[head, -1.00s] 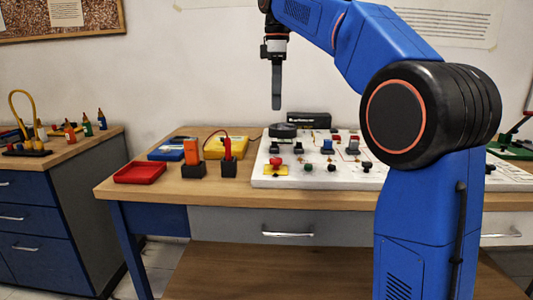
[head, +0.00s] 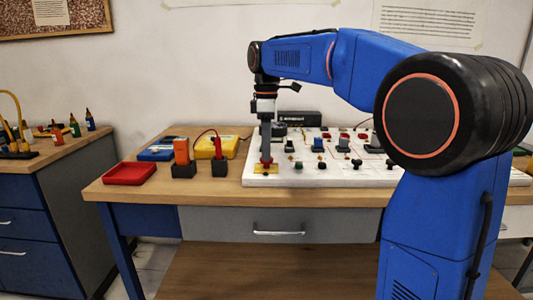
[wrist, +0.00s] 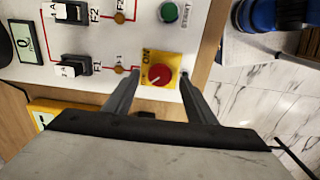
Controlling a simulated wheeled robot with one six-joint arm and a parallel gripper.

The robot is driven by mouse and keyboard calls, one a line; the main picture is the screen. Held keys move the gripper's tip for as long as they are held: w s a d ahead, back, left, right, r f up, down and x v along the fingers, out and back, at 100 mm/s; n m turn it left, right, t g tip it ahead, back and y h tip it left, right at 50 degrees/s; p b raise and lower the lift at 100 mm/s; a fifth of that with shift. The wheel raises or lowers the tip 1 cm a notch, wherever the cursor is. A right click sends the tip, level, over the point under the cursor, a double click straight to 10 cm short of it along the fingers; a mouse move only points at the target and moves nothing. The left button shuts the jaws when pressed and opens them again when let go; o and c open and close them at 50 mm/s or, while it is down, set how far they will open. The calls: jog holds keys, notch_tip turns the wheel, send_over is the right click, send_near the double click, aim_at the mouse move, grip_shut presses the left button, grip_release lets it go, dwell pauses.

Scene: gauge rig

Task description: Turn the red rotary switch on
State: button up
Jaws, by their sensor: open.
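The red rotary switch (wrist: 161,75) is a round red knob on a yellow plate (wrist: 148,83). A short pale mark on the knob points to the lower left in the wrist view, away from the word ON printed above it. My gripper (wrist: 160,72) is open, with one finger to each side of the knob in that view. Whether the fingers touch the knob cannot be told. In the head view my gripper (head: 266,158) is lowered at the yellow plate (head: 265,170) on the white board's front left corner, mostly hiding the knob.
The white board (head: 315,178) also carries a green START button (wrist: 169,12), black switches (wrist: 75,65) and small lamps.

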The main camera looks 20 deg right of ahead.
jog(key=shift+f, duration=1.1)
jog(key=c, duration=1)
jog(key=shift+c, duration=0.2)
